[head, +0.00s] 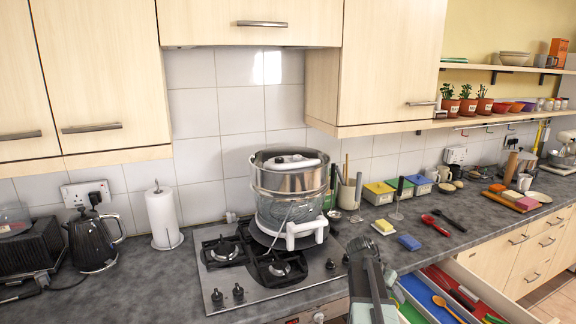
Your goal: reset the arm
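A grey arm part, which seems to be mine, rises from the bottom edge right of the hob. Its upper end, apparently my gripper (360,248), is in front of the counter edge, to the right of the large pot. The fingers are too small and dark to tell whether they are open or shut. I see no object clearly held there.
A large steel pot (289,183) with white parts stands on the gas hob (225,283). An open drawer (490,286) with utensils juts out at lower right. A yellow sponge (383,226), a blue sponge (409,242) and a red spoon (432,223) lie on the counter. Wall cupboards hang above.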

